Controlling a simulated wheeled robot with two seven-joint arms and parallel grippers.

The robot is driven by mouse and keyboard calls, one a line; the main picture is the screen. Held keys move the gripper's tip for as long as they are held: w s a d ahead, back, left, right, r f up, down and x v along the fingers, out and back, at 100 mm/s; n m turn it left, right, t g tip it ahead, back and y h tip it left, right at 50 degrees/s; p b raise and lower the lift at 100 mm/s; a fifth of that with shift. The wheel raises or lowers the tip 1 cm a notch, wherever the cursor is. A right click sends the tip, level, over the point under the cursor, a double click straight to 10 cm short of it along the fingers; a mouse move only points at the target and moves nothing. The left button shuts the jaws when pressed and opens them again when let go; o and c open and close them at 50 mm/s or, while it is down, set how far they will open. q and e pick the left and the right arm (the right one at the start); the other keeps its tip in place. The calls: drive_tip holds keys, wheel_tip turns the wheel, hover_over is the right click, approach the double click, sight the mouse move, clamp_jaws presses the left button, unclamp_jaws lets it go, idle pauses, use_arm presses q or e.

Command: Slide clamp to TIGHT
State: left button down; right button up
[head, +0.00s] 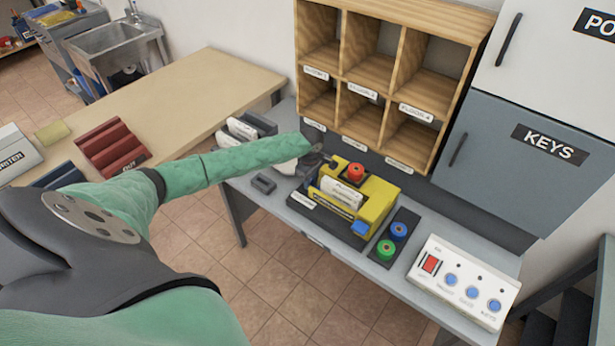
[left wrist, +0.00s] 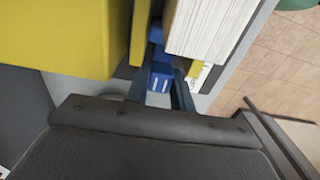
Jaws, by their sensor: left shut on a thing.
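The yellow machine (head: 377,199) stands on the grey counter, with a red knob (head: 355,171) on top and a white stack of paper or cards (head: 341,192) in it. A blue block (head: 360,228) shows at its near right end. My left gripper (head: 326,162) is at the machine's far left end in the head view. In the left wrist view its two dark fingers (left wrist: 161,88) are shut on a small blue piece with white marks (left wrist: 160,76), which looks like the clamp. The yellow body (left wrist: 65,35) and the white stack (left wrist: 207,25) are close to the fingers. Any TIGHT mark cannot be read. My right gripper is out of view.
A dark tray with green and blue round knobs (head: 390,240) and a white button box (head: 463,281) are to the right. Wooden pigeonholes (head: 380,75) and a grey KEYS cabinet (head: 525,150) rise behind.

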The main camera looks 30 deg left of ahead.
use_arm(q)
drive_tip(key=shift+d, duration=0.1)
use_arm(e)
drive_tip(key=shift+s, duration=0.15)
use_arm(q)
drive_tip(key=c, duration=1.2)
unclamp_jaws()
drive_tip(key=shift+r+b, duration=0.5)
drive_tip(key=shift+r, duration=0.1)
wheel_tip(320, 180, up, 6)
drive_tip(key=shift+f+b, duration=0.1)
drive_tip(key=shift+b, duration=1)
drive_tip(key=shift+r, duration=0.45)
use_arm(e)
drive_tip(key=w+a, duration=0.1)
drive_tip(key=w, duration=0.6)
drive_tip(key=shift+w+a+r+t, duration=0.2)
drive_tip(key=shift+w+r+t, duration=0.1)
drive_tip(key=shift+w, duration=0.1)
